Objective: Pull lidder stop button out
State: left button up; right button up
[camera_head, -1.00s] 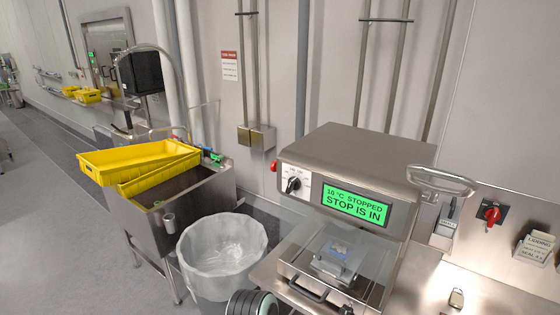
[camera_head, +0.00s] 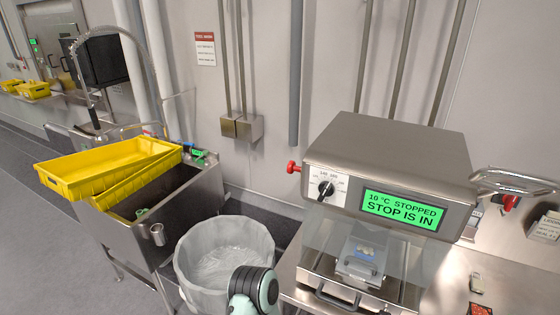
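The lidder (camera_head: 395,160) is a steel machine on the right. Its green screen (camera_head: 403,210) reads "10 °C STOPPED" and "STOP IS IN". A red stop button (camera_head: 293,167) sticks out from the left side of its housing, near the wall. A black dial (camera_head: 326,190) is on the front, left of the screen. Neither gripper's fingers are in view.
A lined waste bin (camera_head: 225,250) stands left of the lidder. A steel sink (camera_head: 190,200) with yellow crates (camera_head: 105,165) is further left. A steel loop handle (camera_head: 515,180) projects at the lidder's right. A drawer handle (camera_head: 337,297) projects in front. Floor at far left is clear.

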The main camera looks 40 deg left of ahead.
aim_at(292, 167)
jog(key=j, duration=0.85)
jog(key=k+j, duration=0.1)
jog(key=j, duration=0.7)
jog(key=k+j+z, duration=0.1)
jog(key=j, duration=0.75)
